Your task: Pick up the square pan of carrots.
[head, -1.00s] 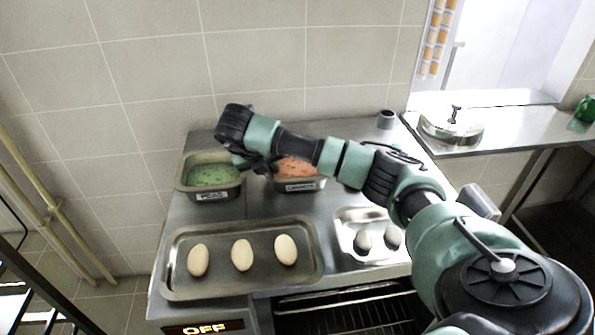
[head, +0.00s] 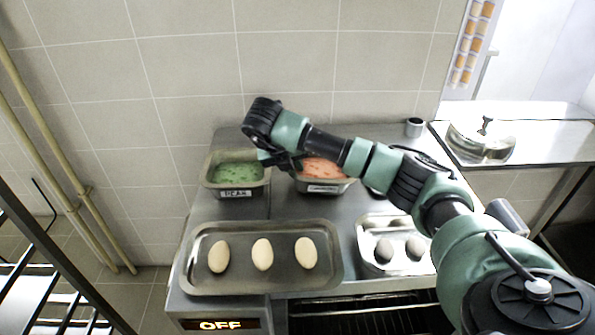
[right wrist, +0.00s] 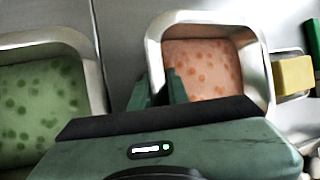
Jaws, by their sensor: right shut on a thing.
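The square pan of carrots (head: 326,187) stands at the back of the steel counter, with orange contents and a label on its front. My right gripper (head: 290,164) is at its left side; the arm hides part of the pan. In the right wrist view, my right gripper (right wrist: 164,88) has its fingers at the left wall of the carrot pan (right wrist: 154,52), one inside and one outside, shut on that rim. I cannot tell whether the pan is clear of the counter. My left gripper is out of view.
A similar pan of peas (head: 237,191) stands close to the left. In front are a tray (head: 190,258) with three egg-shaped things and a smaller tray (head: 363,262) with dark ones. A lidded pot (head: 482,147) is at right. A yellow block (right wrist: 293,76) lies beside the carrot pan.

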